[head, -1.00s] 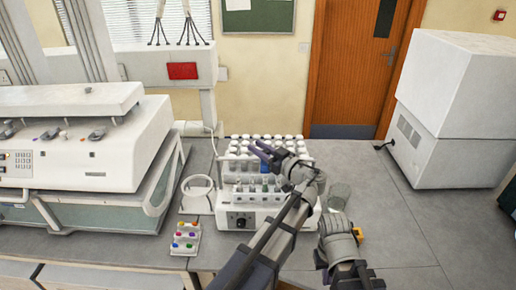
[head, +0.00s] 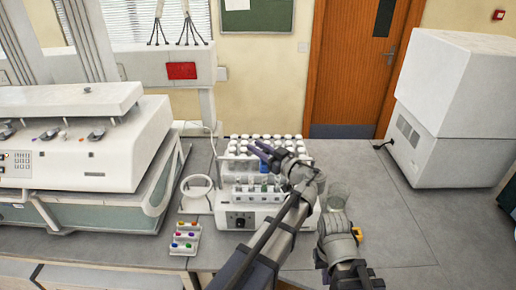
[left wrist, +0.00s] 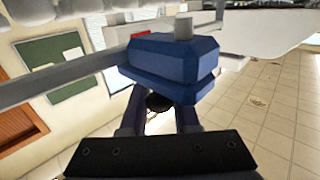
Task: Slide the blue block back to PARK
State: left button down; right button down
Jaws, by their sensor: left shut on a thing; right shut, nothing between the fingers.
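The blue block (left wrist: 172,62) fills the upper middle of the left wrist view, with a short grey peg on top. It sits at a long grey rail (left wrist: 60,88). My left gripper (left wrist: 160,100) is shut on the block, its two dark blue fingers reaching the block's underside. In the head view my left gripper (head: 263,152) is over the white tube unit (head: 205,207), in front of the capped vials. A small blue patch shows just below its fingers, too small to identify. My right gripper (head: 322,264) is shut and empty, low beside the unit. No PARK marking is readable.
Several white-capped vials (head: 262,137) stand in rows behind my left gripper. A glass beaker (head: 337,196) stands right of the unit. A small tray with coloured knobs (head: 184,242) lies at the front left.

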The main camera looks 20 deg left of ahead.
aim_at(217, 156)
pick_arm(q)
jog(key=shift+s+a, duration=0.1)
dwell(0.3)
jog(key=s+a, duration=0.1)
jog(key=a, duration=0.3)
jog(key=s+a, duration=0.1)
jog(key=a, duration=0.3)
jog(key=s+a, duration=0.1)
jog(key=a, duration=0.3)
jog(key=shift+s+a, duration=0.3)
jog(key=c, duration=0.7)
grip_release()
jog(key=shift+a, duration=0.1)
jog(key=shift+v, duration=4)
